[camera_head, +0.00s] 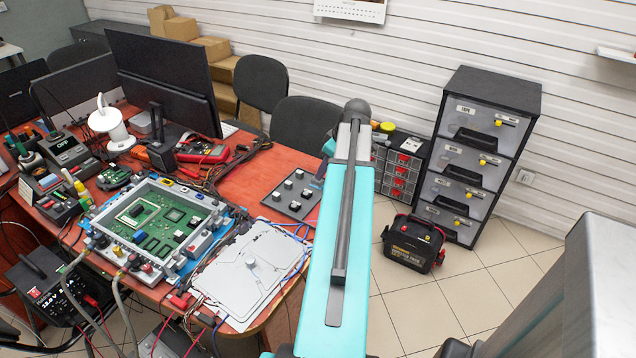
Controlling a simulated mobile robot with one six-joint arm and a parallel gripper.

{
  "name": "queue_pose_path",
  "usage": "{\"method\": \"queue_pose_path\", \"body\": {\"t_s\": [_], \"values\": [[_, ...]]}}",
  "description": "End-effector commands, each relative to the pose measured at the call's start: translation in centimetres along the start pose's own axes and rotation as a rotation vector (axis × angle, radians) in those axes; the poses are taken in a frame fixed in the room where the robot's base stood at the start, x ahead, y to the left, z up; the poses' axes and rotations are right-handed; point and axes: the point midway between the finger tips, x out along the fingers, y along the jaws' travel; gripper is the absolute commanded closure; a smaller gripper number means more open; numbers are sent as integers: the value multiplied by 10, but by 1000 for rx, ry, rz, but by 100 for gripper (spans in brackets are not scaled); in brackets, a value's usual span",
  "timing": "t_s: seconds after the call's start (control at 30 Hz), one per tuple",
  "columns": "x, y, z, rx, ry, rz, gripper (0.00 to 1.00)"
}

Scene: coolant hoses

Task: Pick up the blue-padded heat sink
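No heat sink with a clearly visible blue pad can be made out at this size. A dark plate (279,203) at the right part of the red desk bears several small light grey blocks; I cannot tell whether one has a blue pad. A green circuit board (158,218) lies in a grey-blue frame (109,243) on the desk. A large silver plate (238,288) with a small knob lies at the desk's near edge. My teal arm link rises through the middle of the view, to the right of the desk. My gripper does not show.
Blue and red cables and hoses run around the silver plate and frame. Monitors (165,75), a white lamp (110,122) and a red meter (203,153) crowd the back. A drawer cabinet (478,150) and black-red case (412,242) stand on the tiled floor; the floor in front is clear.

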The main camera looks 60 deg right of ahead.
Motion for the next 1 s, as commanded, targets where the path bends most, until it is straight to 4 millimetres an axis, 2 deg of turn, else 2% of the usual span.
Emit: {"method": "queue_pose_path", "body": {"t_s": [0.27, 0.8, 1.0], "values": [[2, 0, 0, 1, 0, 0, 70], [48, 2, -3, 2, 0, 0, 70], [52, 2, -2, 2, 0, 1, 70]]}}
